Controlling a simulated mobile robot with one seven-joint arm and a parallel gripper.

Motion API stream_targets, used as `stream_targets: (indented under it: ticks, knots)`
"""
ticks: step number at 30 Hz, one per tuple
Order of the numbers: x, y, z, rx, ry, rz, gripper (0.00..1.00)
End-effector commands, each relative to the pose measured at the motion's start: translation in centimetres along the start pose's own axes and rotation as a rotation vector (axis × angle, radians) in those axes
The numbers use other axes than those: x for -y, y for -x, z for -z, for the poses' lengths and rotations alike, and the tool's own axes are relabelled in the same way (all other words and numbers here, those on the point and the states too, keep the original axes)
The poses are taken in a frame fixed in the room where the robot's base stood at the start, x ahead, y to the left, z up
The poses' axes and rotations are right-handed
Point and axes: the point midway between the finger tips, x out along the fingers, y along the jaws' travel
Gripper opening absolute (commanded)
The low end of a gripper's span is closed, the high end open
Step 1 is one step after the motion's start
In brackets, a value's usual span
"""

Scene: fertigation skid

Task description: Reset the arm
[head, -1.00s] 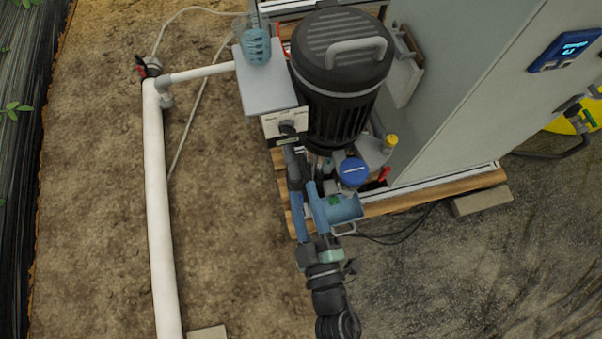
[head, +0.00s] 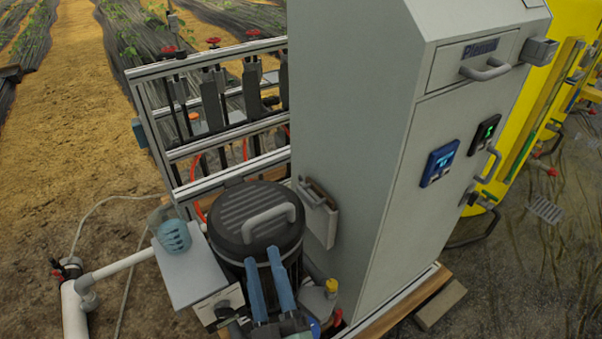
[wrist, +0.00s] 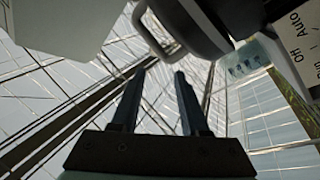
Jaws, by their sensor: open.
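My gripper (head: 262,256) is in the lower middle of the head view, with two blue fingers pointing up in front of the black pump motor (head: 290,215). The fingers are apart with nothing between them. In the wrist view my gripper (wrist: 159,75) points up at the roof, and its open jaws are empty. The motor's dark cap and its grey handle (wrist: 155,35) are just past the fingertips there; contact cannot be told. My arm below the fingers is mostly out of the head view.
A selector knob (head: 224,304) sits on the control box left of my gripper; its lettered panel (wrist: 297,40) shows in the wrist view. A tall grey cabinet (head: 350,130) stands to the right. A white pipe (head: 125,264) and open soil lie left.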

Motion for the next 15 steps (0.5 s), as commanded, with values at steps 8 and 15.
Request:
stream_targets:
  ticks: [8, 15]
  knots:
    - [-16.1, -9.3, 12.1, -0.108, -0.212, -0.343, 0.45]
    - [-26.9, -9.7, 24.3, -0.264, -0.396, -0.455, 0.45]
